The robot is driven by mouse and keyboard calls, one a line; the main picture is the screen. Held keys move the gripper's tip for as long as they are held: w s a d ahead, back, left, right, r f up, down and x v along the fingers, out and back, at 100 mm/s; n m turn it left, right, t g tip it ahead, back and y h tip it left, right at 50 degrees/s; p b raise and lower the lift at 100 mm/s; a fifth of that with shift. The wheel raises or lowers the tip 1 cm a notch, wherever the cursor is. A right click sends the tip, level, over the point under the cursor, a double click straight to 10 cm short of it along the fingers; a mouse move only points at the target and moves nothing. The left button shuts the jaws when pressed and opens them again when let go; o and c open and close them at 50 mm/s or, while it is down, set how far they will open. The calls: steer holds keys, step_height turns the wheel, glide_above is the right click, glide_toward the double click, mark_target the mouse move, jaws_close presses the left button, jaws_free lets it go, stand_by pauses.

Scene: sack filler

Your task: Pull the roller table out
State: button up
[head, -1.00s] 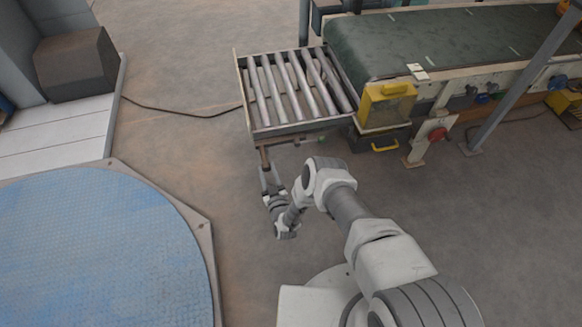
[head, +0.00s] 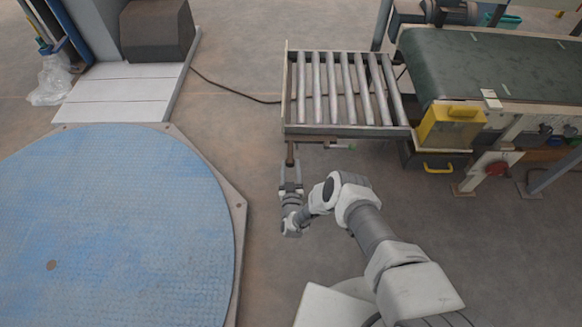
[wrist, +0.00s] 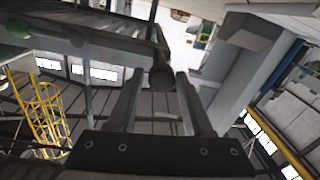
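The roller table (head: 342,131) is a metal frame with several grey rollers, beside the left end of the green conveyor in the head view. A short brown handle bar (head: 290,151) sticks out from its near left corner. My gripper (head: 290,166) is at the end of this bar. In the wrist view, the dark round end of the handle (wrist: 162,77) shows between the tips of my gripper (wrist: 160,80). The two fingers stand apart, with a visible gap on each side of the handle. The table's frame (wrist: 85,35) shows at upper left there.
The green conveyor (head: 500,65) and a yellow box (head: 450,127) stand to the right of the roller table. A round blue platform (head: 110,220) lies to the left. A black cable (head: 235,90) runs over the floor behind. Floor between platform and table is clear.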

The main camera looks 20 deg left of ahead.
steer(key=shift+o, duration=1.3)
steer(key=shift+r, duration=0.15)
steer(key=shift+r+p, duration=0.35)
steer(key=d+r+p, duration=0.7)
steer(key=d+r, duration=0.3)
steer(key=d, duration=0.1)
steer(key=shift+w+d, duration=0.3)
steer(key=shift+d, duration=0.05)
